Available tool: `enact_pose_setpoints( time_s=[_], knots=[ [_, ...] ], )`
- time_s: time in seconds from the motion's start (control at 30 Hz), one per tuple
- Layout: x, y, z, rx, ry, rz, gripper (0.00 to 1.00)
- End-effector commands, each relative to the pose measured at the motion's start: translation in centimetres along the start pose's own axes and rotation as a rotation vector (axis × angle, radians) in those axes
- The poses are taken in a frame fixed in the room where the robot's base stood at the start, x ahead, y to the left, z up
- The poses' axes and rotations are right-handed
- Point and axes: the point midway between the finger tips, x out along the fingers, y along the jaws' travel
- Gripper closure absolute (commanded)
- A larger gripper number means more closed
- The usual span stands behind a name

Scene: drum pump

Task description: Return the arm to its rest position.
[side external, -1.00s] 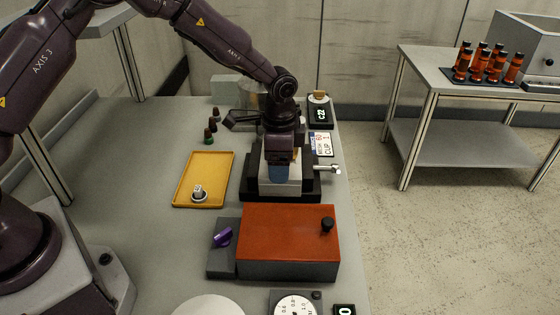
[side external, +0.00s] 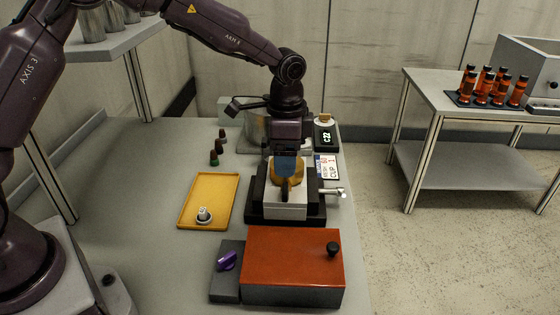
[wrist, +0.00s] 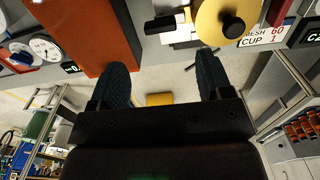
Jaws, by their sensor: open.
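My gripper (side external: 288,160) is over the back part of a black-and-white clamp-like fixture (side external: 285,212) in the side view. Its bluish fingers partly cover a round yellow-brown piece with a dark knob (side external: 285,183) on the fixture. In the wrist view my gripper (wrist: 163,80) shows two dark ribbed fingers spread wide with nothing between them. The round yellow piece (wrist: 208,22) and its black knob lie beyond the fingers, toward the top. I cannot tell the exact gap between fingers and piece.
A red-topped box (side external: 295,257) stands in front of the fixture. A yellow tray (side external: 184,212) with a small metal part lies left. Small dark bottles (side external: 214,158), a metal pot (side external: 256,125) and a display (side external: 324,136) stand behind. A silver handle (side external: 333,190) sticks out right.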

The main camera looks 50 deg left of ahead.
Motion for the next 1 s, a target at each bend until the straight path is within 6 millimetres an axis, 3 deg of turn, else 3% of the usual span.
enact_pose_setpoints(
  time_s=[0.07, 0.17, 0.43, 0.7, 1.0],
  knots=[
    [0.2, 0.2, 0.1, -0.044, -0.001, 0.007, 0.28],
    [0.9, 1.7, 2.0, -0.134, -0.04, 0.039, 0.28],
    [-5.2, 4.7, 8.3, -0.382, -0.025, -0.029, 0.28],
    [-11.2, 8.8, 15.6, -0.624, 0.102, -0.107, 0.28],
    [-14.6, 13.3, 21.8, -0.776, 0.324, -0.151, 0.28]
  ],
)
